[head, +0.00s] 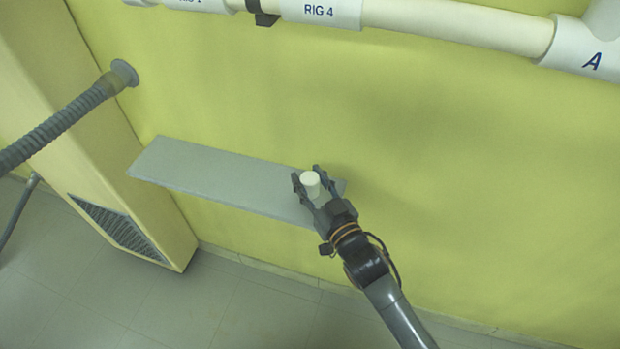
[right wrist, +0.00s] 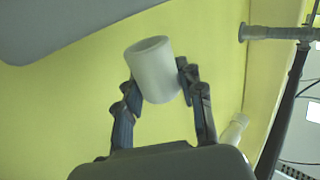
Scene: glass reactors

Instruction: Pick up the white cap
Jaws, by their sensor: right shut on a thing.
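The white cap (head: 311,182) is a short, pale cylinder between the fingers of my right gripper (head: 313,180), at the right end of the grey shelf in the head view. In the right wrist view the cap (right wrist: 154,70) is tilted, with its open rim showing, and both fingers of the right gripper (right wrist: 154,82) touch its sides. The right gripper is shut on it. In the right wrist view the cap looks clear of the shelf. My left gripper is not in view.
The grey shelf (head: 215,178) on the yellow wall is otherwise bare; it also shows in the right wrist view (right wrist: 70,22). A white pipe labelled RIG 4 (head: 420,20) runs above. A ribbed hose (head: 60,125) and a vent grille (head: 120,228) are at the left.

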